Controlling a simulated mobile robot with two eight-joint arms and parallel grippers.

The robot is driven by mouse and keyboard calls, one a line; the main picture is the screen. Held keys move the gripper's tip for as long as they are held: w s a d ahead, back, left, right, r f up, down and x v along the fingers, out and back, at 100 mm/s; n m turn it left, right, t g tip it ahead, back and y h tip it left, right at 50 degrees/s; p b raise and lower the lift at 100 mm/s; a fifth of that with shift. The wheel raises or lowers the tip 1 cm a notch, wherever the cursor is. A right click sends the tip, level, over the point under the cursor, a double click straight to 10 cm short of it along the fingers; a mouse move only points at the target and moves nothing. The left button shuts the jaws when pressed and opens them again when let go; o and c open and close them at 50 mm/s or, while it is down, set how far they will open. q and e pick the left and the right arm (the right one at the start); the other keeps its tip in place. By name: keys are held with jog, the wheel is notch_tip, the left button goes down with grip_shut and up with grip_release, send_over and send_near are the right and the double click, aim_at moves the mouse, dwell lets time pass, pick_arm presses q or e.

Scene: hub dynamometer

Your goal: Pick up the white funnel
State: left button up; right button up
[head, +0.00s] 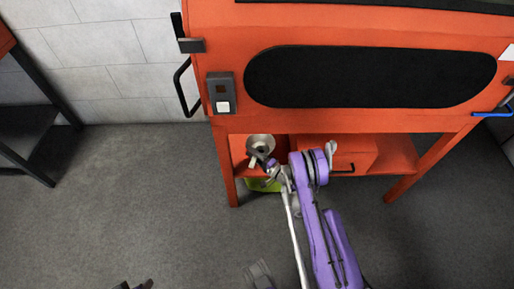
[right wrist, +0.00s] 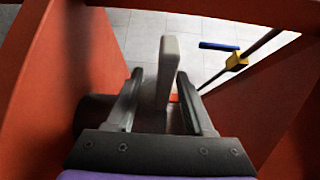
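A pale, round, bowl-like thing that looks like the white funnel (head: 260,142) sits at the left end of the low orange shelf, under the cabinet. My right gripper (head: 262,161) is at its near side and covers part of it. In the right wrist view, the two fingers of my right gripper (right wrist: 160,100) stand apart. A pale upright slab (right wrist: 168,70) shows between them, with a visible gap on its left; I cannot tell whether it is part of the funnel. Dark tips at the bottom edge, perhaps my left gripper (head: 134,285), are too cut off to read.
The orange cabinet (head: 350,125) overhangs the shelf (head: 398,155); its leg (head: 229,170) stands close left of my right gripper. An orange drawer box (head: 352,152) is on the right. A yellow-green thing (head: 262,186) lies below the shelf. The grey floor (head: 130,200) at left is clear.

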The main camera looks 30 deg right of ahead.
grip_shut()
dwell(0.3)
